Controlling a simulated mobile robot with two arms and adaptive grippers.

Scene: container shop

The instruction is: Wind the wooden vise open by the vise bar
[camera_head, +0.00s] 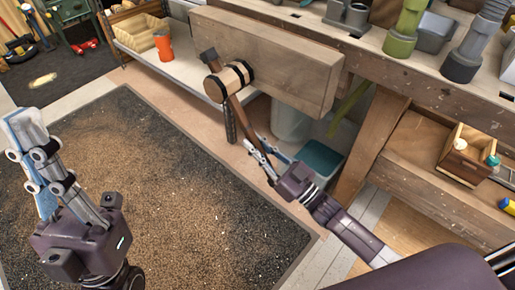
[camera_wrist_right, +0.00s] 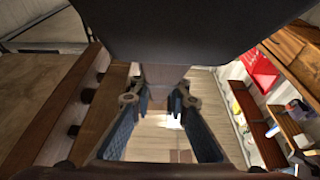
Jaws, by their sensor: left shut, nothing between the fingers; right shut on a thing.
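The wooden vise (camera_head: 275,62) is a thick board jaw at the front of the bench, with a round black-banded wooden hub (camera_head: 235,80) on its face. The vise bar (camera_head: 238,112) runs slantwise through the hub, its short end at upper left and its long end at lower right. My right gripper (camera_head: 262,152) is shut on the lower end of the vise bar. The right wrist view shows its fingers (camera_wrist_right: 162,120), but the grip there is partly hidden by a dark body. My left gripper (camera_head: 27,135) is shut and empty at the left, above the dark mat, away from the vise.
The bench top (camera_head: 400,60) holds green and grey containers. A teal-topped bin (camera_head: 318,160) stands under the bench, close behind my right gripper. A low shelf at the back holds an orange cup (camera_head: 163,46). The speckled mat (camera_head: 180,190) is clear floor.

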